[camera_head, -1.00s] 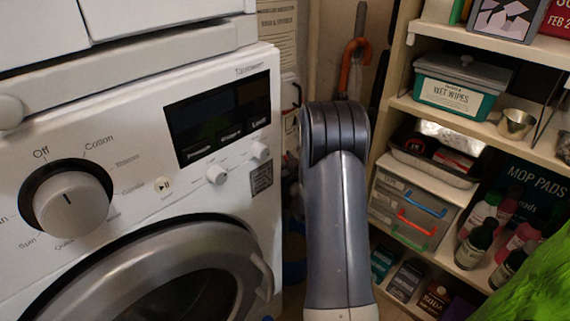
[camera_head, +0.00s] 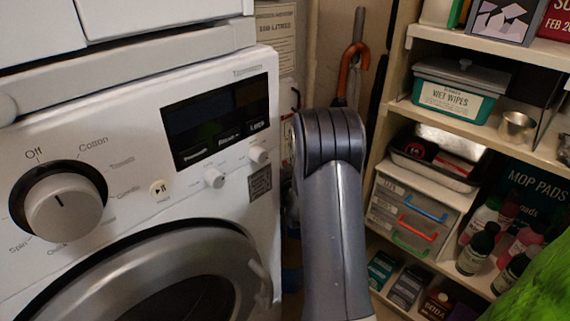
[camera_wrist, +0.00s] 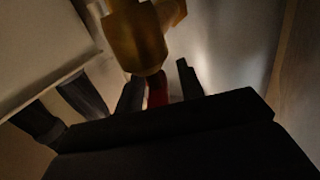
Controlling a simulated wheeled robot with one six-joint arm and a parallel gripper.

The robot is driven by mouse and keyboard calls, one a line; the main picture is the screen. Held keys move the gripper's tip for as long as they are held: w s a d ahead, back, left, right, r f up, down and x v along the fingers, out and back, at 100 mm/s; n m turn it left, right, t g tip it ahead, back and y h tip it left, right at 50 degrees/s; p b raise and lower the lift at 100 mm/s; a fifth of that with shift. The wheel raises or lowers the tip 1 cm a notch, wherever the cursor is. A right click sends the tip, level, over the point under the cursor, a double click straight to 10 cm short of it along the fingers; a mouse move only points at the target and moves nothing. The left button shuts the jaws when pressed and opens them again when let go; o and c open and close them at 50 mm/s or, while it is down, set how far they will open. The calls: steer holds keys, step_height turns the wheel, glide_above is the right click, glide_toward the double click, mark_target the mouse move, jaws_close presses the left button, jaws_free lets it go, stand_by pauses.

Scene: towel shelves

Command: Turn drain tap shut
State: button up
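In the wrist view a brass tap body (camera_wrist: 138,38) hangs at the top centre, with a side branch to its right. A small red part (camera_wrist: 157,92), which looks like the tap's lever, shows below the brass. My gripper (camera_wrist: 160,85) has its two dark fingertips apart, with the red part between them. The red part lies close to the left finger, and there is a gap to the right finger. I cannot tell whether a finger touches it. In the head view my grey arm reaches down beside the washing machine; gripper and tap are hidden there.
The white washing machine (camera_head: 120,105) stands close left of my arm. Shelves (camera_head: 480,130) with wipes, bottles and drawers stand at right. In the wrist view, a pale panel is at upper left and a brownish edge at right.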

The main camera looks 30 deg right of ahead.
steer(key=p+v, duration=0.2)
steer(key=v, duration=0.9)
steer(key=shift+c, duration=0.5)
